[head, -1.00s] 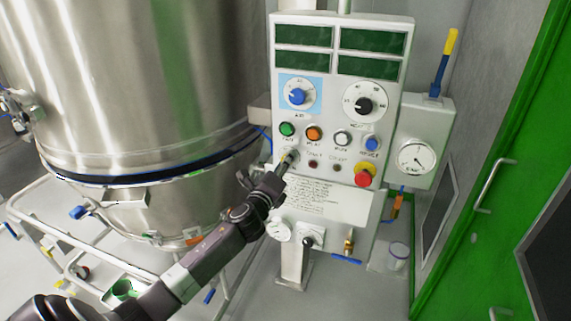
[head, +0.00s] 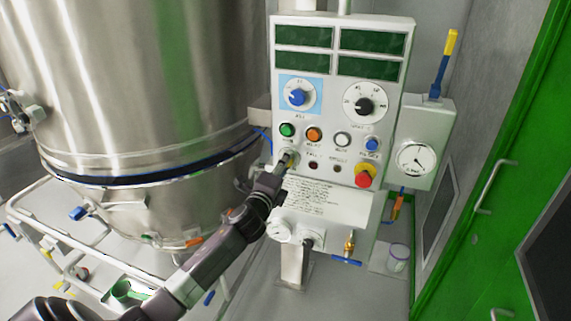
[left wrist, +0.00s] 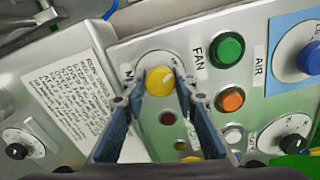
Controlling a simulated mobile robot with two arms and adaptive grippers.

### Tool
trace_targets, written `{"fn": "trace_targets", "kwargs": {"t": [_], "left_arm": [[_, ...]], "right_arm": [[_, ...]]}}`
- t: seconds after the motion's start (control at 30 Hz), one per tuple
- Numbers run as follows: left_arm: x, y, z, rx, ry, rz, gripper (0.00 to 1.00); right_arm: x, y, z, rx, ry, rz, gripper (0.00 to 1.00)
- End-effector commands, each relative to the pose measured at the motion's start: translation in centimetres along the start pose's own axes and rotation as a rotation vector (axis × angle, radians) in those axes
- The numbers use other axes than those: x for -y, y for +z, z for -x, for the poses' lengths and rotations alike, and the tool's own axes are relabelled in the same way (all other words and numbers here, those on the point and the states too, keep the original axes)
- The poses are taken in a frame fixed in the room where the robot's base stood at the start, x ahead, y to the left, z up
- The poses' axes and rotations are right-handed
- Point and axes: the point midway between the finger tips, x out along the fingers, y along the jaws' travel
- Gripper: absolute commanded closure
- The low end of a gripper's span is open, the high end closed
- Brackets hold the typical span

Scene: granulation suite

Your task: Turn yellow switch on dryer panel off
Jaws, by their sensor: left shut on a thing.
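The white dryer panel (head: 322,112) stands in the middle of the head view, with dials, buttons and dark green displays. The yellow switch (left wrist: 160,80) is a round yellow knob on a pale round plate, left of the green button in the left wrist view. My left gripper (left wrist: 158,92) is shut on the yellow switch, one finger on each side of it. In the head view my left gripper (head: 285,160) reaches the panel's lower left from below and mostly hides the switch. My right gripper is not in view.
Green (head: 287,130), orange (head: 314,135), white and blue buttons sit in a row above the switch. A red emergency knob (head: 364,178) is to the right. A large steel vessel (head: 130,80) stands close on the left. A gauge box (head: 428,140) adjoins the panel's right side.

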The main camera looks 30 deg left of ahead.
Motion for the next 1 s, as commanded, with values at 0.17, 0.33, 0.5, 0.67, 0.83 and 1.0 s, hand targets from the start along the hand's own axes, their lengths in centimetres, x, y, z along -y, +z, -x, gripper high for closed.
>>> {"fn": "trace_targets", "kwargs": {"t": [0.17,0.33,0.5,0.67,0.83,1.0], "left_arm": [[0.0,0.0,0.0,0.0,0.001,0.002,0.68],[0.0,0.0,0.0,0.0,0.001,0.001,0.55],[0.0,0.0,0.0,0.0,0.001,0.0,0.55],[-0.1,0.0,0.5,0.0,0.001,0.0,0.55],[-0.1,0.0,2.6,-0.001,0.002,-0.001,0.55],[-0.2,0.0,5.9,-0.001,0.003,0.0,0.55]], "right_arm": [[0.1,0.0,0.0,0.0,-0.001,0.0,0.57],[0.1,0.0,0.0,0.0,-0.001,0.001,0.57],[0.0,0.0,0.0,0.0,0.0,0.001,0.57],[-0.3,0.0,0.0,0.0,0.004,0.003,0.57],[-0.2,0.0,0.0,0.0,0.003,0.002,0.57],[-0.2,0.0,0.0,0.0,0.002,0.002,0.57]]}}
